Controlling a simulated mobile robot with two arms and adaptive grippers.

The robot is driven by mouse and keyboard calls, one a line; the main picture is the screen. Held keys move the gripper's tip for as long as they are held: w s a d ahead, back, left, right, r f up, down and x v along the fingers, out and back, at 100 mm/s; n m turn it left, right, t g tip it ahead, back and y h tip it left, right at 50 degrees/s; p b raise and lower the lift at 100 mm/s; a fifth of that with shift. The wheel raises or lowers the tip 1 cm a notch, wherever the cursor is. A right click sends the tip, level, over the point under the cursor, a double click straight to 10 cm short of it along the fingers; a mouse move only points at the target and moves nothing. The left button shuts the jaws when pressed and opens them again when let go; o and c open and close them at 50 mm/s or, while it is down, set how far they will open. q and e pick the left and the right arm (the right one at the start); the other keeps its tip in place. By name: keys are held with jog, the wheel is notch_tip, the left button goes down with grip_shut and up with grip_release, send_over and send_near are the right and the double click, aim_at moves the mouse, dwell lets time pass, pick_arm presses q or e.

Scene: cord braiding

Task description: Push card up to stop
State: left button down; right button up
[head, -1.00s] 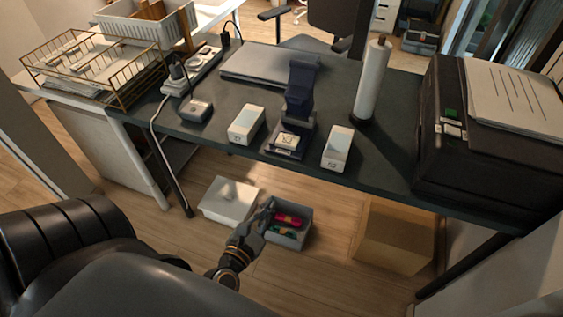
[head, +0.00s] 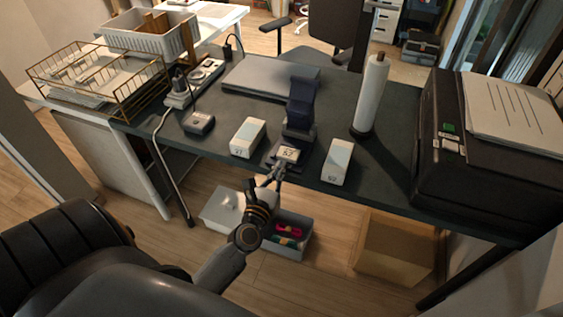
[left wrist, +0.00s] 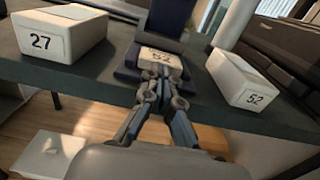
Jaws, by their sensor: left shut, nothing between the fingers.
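The holder's upright back, a dark blue stand (head: 301,104), rises behind the card. My left gripper (head: 279,170) is shut and empty, its fingertips at the card's near edge. In the left wrist view the fingertips (left wrist: 161,72) cover part of the card's front; whether they touch it I cannot tell. My right gripper is not in view.
A white box marked 27 (left wrist: 60,33) stands left of the holder and a white box marked 52 (left wrist: 247,80) stands right. A paper roll (head: 371,92) and black printer (head: 435,150) are further right. Bins (head: 222,208) and a cardboard box (head: 392,246) sit below.

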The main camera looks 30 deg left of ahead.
aim_at(285, 158)
pick_arm(q)
jog(key=shift+x, duration=0.8)
jog(key=shift+x, duration=0.85)
jog(key=shift+s+r, duration=0.15)
jog(key=shift+r, duration=0.1)
